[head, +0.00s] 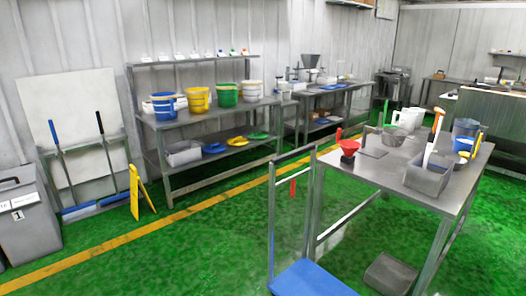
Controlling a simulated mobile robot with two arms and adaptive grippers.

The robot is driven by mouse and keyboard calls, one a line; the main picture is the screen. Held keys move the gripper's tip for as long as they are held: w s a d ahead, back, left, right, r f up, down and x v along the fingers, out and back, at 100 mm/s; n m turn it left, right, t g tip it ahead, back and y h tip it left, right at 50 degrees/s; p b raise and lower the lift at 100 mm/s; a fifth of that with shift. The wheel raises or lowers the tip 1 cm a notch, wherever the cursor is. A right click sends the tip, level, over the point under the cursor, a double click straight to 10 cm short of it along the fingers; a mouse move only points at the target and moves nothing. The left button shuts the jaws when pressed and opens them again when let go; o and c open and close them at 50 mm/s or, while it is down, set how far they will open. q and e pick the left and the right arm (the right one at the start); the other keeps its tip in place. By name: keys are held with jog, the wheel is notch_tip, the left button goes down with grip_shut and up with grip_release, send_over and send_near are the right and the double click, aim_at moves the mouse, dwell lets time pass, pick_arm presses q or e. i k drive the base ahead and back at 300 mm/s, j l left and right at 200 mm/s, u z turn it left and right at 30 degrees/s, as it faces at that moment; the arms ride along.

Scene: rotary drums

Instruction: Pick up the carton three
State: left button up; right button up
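I cannot make out a carton marked three in the head view. Neither of my grippers is in view. A grey bin (30,232) with a dark handle and a label reading 1 stands at the left edge. A grey open box (428,178) sits on the near steel table (385,178) at the right. Another grey box (184,153) is on the lower shelf of the wall bench (210,122). A grey container (390,272) lies on the floor by the near table.
A trolley with a blue platform (308,279) stands in front of the near table. A yellow floor sign (142,195) and blue brushes (80,211) are at the left. Colored buckets (198,100) line the bench. Green floor (190,250) is clear in the foreground.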

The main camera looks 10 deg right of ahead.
aim_at(439, 77)
jog(key=i+j+u, duration=0.2)
jog(key=i, duration=0.4)
jog(key=i+l+u, duration=0.1)
jog(key=i+u, duration=0.15)
jog(key=i, duration=0.35)
jog(key=i+l+u, duration=0.2)
jog(key=i, duration=0.45)
jog(key=i+l+u, duration=0.25)
jog(key=i, duration=0.35)
jog(key=i+z, duration=0.25)
jog(key=i, duration=0.25)
jog(key=i+j+z, duration=0.25)
jog(key=i, duration=0.25)
jog(key=i+j+z, duration=0.25)
jog(key=i, duration=0.25)
jog(key=i+l+z, duration=0.25)
jog(key=z, duration=0.15)
jog(key=i+l+z, duration=0.1)
jog(key=i+z, duration=0.75)
jog(key=i+j+z, duration=0.1)
jog(key=i+z, duration=0.5)
jog(key=i, duration=0.9)
jog(key=i+z, duration=0.2)
jog(key=i, duration=10.85)
jog(key=l, duration=0.15)
